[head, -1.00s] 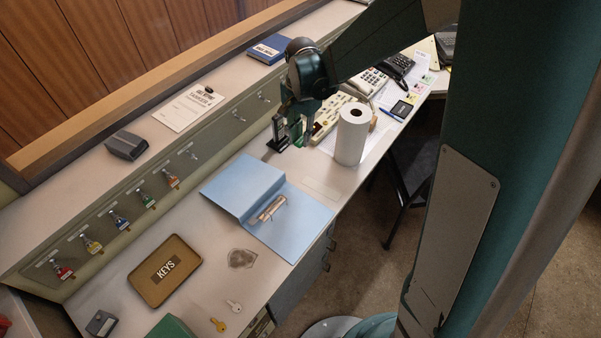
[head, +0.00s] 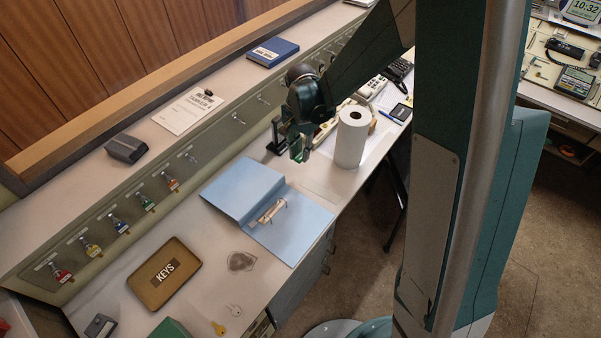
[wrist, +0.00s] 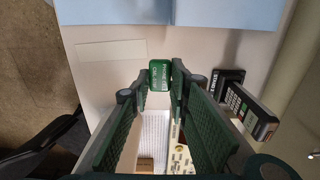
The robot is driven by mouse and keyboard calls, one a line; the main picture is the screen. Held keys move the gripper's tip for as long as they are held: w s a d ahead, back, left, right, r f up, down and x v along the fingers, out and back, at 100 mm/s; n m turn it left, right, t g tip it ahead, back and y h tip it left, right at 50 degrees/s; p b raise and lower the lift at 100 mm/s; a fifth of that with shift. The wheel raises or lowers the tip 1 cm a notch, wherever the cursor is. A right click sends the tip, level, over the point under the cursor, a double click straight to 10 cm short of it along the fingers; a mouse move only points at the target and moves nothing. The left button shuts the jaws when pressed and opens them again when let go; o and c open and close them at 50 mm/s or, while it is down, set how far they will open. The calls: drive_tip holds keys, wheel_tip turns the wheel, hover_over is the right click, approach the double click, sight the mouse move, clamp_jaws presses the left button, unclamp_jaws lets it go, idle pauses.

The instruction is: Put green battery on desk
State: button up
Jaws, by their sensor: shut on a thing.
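The green battery (wrist: 160,75) is a small green block with pale lettering, between my fingertips in the wrist view. My gripper (wrist: 158,88) is shut on it. In the head view my gripper (head: 301,152) is over the desk (head: 228,148), between the blue binder and the white paper roll. The battery shows there only as a small green patch, partly hidden by the fingers. I cannot tell whether it touches the desk.
A black handset in a stand (wrist: 246,106) is close to my gripper. The white paper roll (head: 350,140) stands to its right, and the open blue binder (head: 243,187) lies nearer. A bare desk patch lies between binder and gripper. A brown KEYS tray (head: 164,273) is farther left.

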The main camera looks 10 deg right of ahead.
drive_tip(key=b, duration=0.1)
hover_over(301, 175)
drive_tip(key=shift+w+f, duration=0.15)
drive_tip(key=shift+f, duration=2.75)
drive_tip(key=shift+f+b, duration=0.3)
drive_tip(key=shift+f, duration=1.55)
drive_tip(key=shift+f, duration=0.2)
drive_tip(key=o, duration=0.9)
drive_tip(key=shift+c, duration=0.2)
drive_tip(key=shift+r, duration=0.25)
drive_tip(key=shift+r+p, duration=0.95)
drive_tip(key=shift+r, duration=5)
